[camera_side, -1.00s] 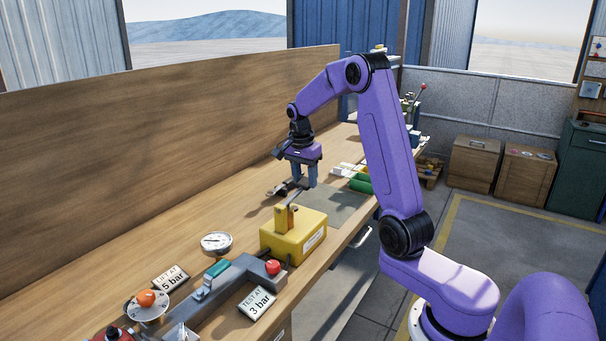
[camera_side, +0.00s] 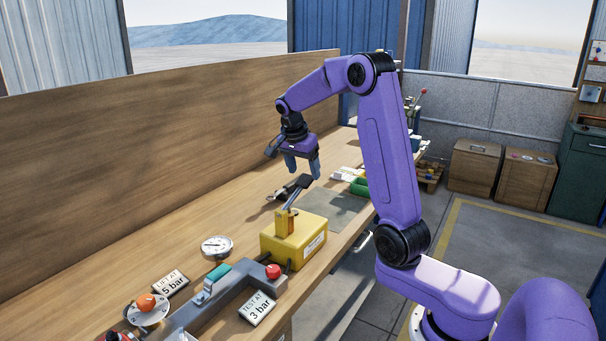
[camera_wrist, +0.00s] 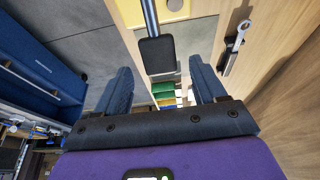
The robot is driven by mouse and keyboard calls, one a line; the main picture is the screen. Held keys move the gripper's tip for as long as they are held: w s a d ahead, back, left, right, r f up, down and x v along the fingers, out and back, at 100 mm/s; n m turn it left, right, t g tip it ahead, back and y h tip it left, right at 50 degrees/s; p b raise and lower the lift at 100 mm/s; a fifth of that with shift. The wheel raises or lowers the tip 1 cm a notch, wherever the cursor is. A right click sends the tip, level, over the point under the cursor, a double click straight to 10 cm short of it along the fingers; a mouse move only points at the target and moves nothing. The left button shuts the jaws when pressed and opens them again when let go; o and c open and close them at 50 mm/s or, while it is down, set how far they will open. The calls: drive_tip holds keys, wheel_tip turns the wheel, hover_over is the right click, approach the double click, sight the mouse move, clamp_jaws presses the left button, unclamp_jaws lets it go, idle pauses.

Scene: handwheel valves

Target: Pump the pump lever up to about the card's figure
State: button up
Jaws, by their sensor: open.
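The yellow pump (camera_side: 293,240) stands on the wooden bench. Its lever (camera_side: 294,196) slants up and to the right and ends in a black grip (camera_side: 304,182). The lever grip (camera_wrist: 157,55) also shows in the wrist view, ahead of and between the fingers. My gripper (camera_side: 303,173) is open and empty, just above the grip, with no clear contact. A round gauge (camera_side: 217,246) stands left of the pump; its needle is too small to read. One card (camera_side: 170,283) reads "LIFT AT 5 bar"; another card (camera_side: 258,308) reads "TEST AT 3 bar".
A grey manifold carries a red knob (camera_side: 273,271) and a teal part (camera_side: 218,271). An orange-knobbed dial (camera_side: 148,305) is at the front left. A wrench (camera_wrist: 237,42) lies on the bench. A green bin (camera_side: 360,186) is beyond the pump. A wooden back wall (camera_side: 150,150) bounds the bench.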

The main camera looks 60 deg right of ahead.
drive_tip(key=shift+r, duration=2.3)
drive_tip(key=shift+a, duration=0.1)
drive_tip(key=shift+w+a, duration=0.1)
drive_tip(key=shift+a, duration=0.25)
drive_tip(key=s+a+f+n+y, duration=0.1)
drive_tip(key=s+a+n, duration=0.2)
drive_tip(key=a+n, duration=0.3)
drive_tip(key=s+a+f+n+t+y, duration=0.15)
drive_tip(key=a+n, duration=0.25)
drive_tip(key=a, duration=0.4)
drive_tip(key=s+a+f+n, duration=0.1)
drive_tip(key=s+a+n, duration=0.2)
drive_tip(key=a+n, duration=0.3)
drive_tip(key=s+a+f+n, duration=0.1)
drive_tip(key=s+a+n, duration=0.1)
drive_tip(key=s+n, duration=0.3)
drive_tip(key=s+a+f+n+g+y, duration=0.1)
drive_tip(key=s+n, duration=0.3)
drive_tip(key=s, duration=0.6)
drive_tip(key=s+a+f+n, duration=0.2)
drive_tip(key=s+n, duration=0.3)
drive_tip(key=s, duration=0.3)
drive_tip(key=shift+a+f+n+y, duration=0.3)
drive_tip(key=shift+a+f+y, duration=0.1)
drive_tip(key=shift+a, duration=0.35)
drive_tip(key=shift+w, duration=0.1)
